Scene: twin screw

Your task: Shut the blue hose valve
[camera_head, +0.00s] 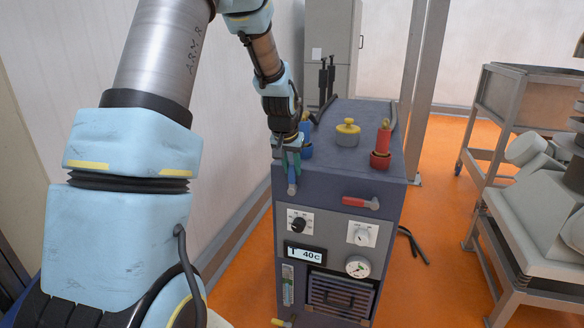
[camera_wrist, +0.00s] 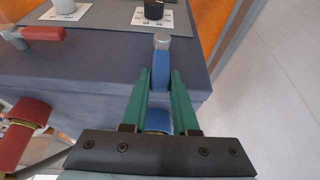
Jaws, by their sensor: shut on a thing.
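The blue valve handle (camera_head: 291,175) is on the upper left of the machine's front face and stands roughly upright, its grey pivot at the lower end. My gripper (camera_head: 290,160) reaches down from above with its green fingers on either side of it. In the wrist view the fingers of my gripper (camera_wrist: 161,85) close on the blue handle (camera_wrist: 161,70), and the grey pivot (camera_wrist: 162,41) shows beyond the tips. The blue hose fitting (camera_head: 306,139) is on the machine's top, partly hidden behind my gripper.
The red valve handle (camera_head: 357,202) lies level to the right on the front face of the machine (camera_head: 262,230). A red hose fitting (camera_head: 382,150) and yellow cap (camera_head: 347,128) stand on top. A dark knob (camera_head: 298,225) is below.

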